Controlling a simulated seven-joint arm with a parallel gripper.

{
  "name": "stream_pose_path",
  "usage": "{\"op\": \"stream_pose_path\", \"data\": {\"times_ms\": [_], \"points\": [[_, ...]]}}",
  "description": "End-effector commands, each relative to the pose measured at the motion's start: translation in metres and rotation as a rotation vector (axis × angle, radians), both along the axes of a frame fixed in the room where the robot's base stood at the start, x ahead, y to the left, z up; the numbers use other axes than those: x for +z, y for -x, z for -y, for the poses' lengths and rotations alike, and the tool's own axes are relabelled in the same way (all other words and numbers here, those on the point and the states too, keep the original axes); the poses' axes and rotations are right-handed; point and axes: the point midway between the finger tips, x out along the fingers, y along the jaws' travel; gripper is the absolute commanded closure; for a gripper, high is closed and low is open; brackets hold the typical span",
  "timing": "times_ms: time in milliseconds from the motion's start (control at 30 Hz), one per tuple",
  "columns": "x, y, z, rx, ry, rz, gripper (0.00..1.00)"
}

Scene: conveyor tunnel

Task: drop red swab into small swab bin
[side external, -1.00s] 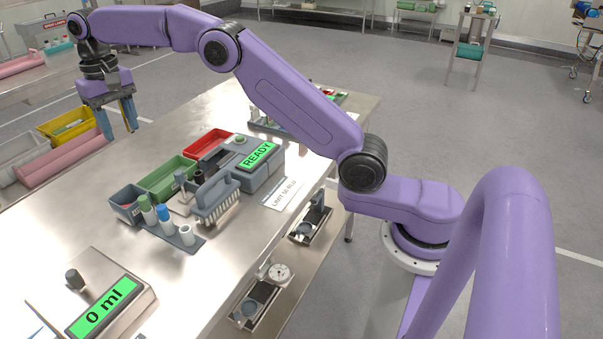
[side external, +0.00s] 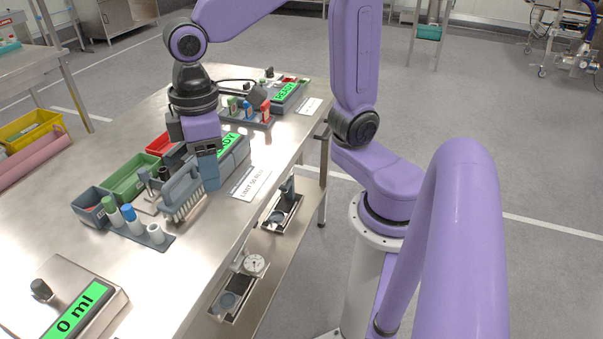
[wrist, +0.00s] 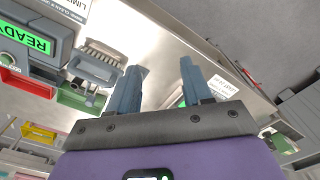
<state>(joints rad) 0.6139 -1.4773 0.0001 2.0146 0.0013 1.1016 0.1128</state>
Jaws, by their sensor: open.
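My gripper (side external: 206,172) hangs over the table, pointing down, in front of the near READY device and close to the grey brush (side external: 182,194). In the wrist view its two blue-grey fingers (wrist: 160,88) are apart with nothing between them. No red swab can be made out for certain. A red-capped tube (side external: 265,110) stands in the far rack, beside blue and green ones.
A green bin (side external: 128,180) and a red bin (side external: 160,143) stand behind the near rack (side external: 150,238) of capped tubes. A white label card (side external: 251,183) lies near the table edge. The table's left side is clear.

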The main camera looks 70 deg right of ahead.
Motion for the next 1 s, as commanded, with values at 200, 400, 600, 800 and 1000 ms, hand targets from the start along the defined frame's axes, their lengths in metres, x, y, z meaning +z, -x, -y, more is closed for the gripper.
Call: {"op": "stream_pose_path", "data": {"times_ms": [200, 400, 600, 800, 1000], "points": [[-0.026, 0.080, 0.047, 0.201, -0.003, 0.005, 0.51], [-0.045, 0.121, 0.079, 0.318, -0.004, 0.006, 0.51], [-0.050, 0.132, 0.087, 0.350, -0.004, 0.007, 0.51], [-0.050, 0.131, 0.087, 0.349, -0.003, 0.006, 0.51], [-0.050, 0.131, 0.087, 0.348, -0.002, 0.005, 0.51]]}}
